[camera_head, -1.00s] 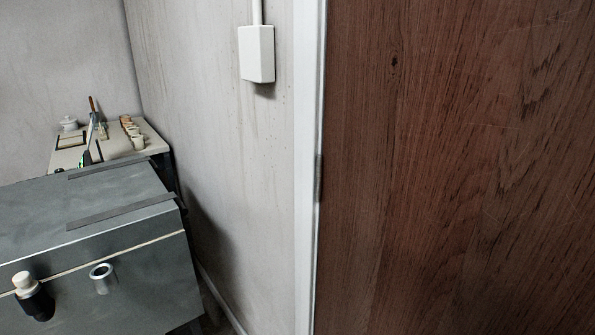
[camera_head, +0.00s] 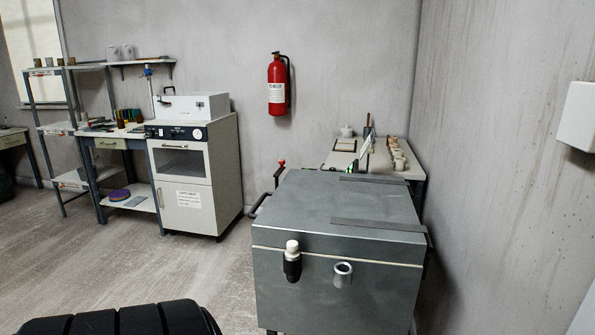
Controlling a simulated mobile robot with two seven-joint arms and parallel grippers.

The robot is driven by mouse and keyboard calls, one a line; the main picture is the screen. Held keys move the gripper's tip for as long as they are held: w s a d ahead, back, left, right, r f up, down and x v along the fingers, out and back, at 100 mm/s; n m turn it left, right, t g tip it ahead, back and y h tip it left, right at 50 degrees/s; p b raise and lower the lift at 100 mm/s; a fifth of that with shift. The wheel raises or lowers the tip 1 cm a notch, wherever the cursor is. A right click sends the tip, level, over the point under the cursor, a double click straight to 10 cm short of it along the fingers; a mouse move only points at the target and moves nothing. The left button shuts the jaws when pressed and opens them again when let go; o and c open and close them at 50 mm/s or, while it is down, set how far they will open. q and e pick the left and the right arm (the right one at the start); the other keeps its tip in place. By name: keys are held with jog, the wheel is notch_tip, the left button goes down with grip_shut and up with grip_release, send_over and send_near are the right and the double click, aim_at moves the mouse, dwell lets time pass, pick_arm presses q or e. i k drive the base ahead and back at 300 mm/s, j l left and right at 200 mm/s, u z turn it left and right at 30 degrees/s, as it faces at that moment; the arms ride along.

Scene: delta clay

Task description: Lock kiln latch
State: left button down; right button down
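The kiln (camera_head: 325,220) looks to be the grey metal chest with a closed flat lid, standing right of the middle. On its front is a black fitting with a white knob (camera_head: 292,262), just below the lid seam. A round metal ring or tube (camera_head: 343,274) sticks out to the right of it. A lever with a red knob (camera_head: 280,172) and a dark handle (camera_head: 261,205) show at the left side. I cannot tell which of these is the latch, or its lock state. Neither of my grippers is in view.
The floor left of the kiln (camera_head: 205,265) is open. A white cabinet (camera_head: 192,175) and shelving stand at the back left. A small table with cups (camera_head: 415,170) is behind the kiln. A wall stands close on its right. A red extinguisher (camera_head: 278,85) hangs behind.

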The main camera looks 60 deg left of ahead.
aim_at(281, 162)
jog(key=u, duration=2.1)
jog(key=i+j, duration=2.05)
jog(key=j, duration=0.25)
jog(key=i+l+z, duration=0.05)
